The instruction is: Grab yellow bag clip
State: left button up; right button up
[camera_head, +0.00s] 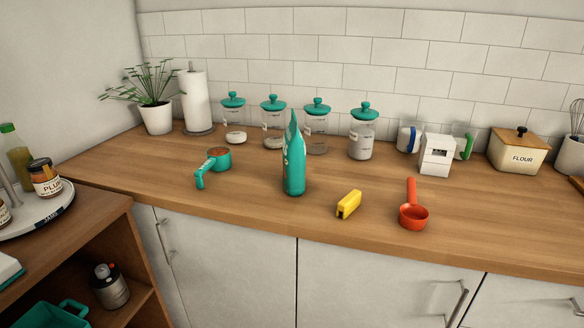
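The yellow bag clip (349,204) lies on the wooden counter, right of centre and near the front edge. It sits apart from the things around it, with a teal bag to its left and a red scoop to its right. Neither of my grippers shows in the head view.
A teal bag (294,164) stands upright on the counter (250,205). A red scoop (413,216) and a teal scoop (216,160) lie beside it. Glass jars (362,138) with teal lids line the back. A flour box (518,152) stands at the right. Counter around the clip is clear.

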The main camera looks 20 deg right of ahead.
aim_at(347, 206)
jog(key=z, duration=1.45)
jog(key=j+z, duration=0.15)
jog(key=z, duration=0.2)
jog(key=i+j+z, duration=0.1)
jog(key=z, duration=0.3)
jog(key=j+z, duration=0.9)
jog(key=z, duration=0.2)
jog(key=k+j+z, duration=0.1)
jog(key=j, duration=0.25)
jog(key=k+j+z, duration=0.15)
jog(key=j, duration=0.2)
jog(key=k, duration=0.05)
